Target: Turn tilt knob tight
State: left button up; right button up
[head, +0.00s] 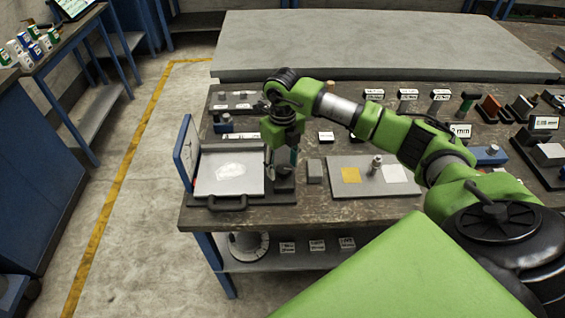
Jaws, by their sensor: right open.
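My right arm reaches from the right across the bench, and its gripper (283,160) points down at the right side of a flat device with a pale tray (228,186). The gripper is open. Its fingers are small and dark here, close above or beside a dark block (284,184) at the device's right edge. I cannot make out the tilt knob apart from the gripper and dark parts there, and cannot tell whether the fingers touch it. My left gripper is not in view.
A blue upright panel (186,152) stands at the device's left and a black handle (227,203) at its front. A grey plate (340,186) with yellow and white squares and a small metal post (375,166) lies to the right. Labelled blocks and tools crowd the bench's back and right.

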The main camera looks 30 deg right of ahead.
jog(key=c, duration=1.1)
jog(key=m, duration=0.3)
jog(key=shift+d+m+b, duration=0.1)
jog(key=shift+m+b, duration=0.2)
jog(key=shift+m, duration=0.1)
jog(key=m, duration=0.4)
jog(key=shift+d+m, duration=0.1)
jog(key=shift+m, duration=0.2)
jog(key=m, duration=0.3)
jog(key=shift+s+r, duration=0.1)
jog(key=shift+d+m, duration=0.1)
jog(key=shift+m, duration=2.4)
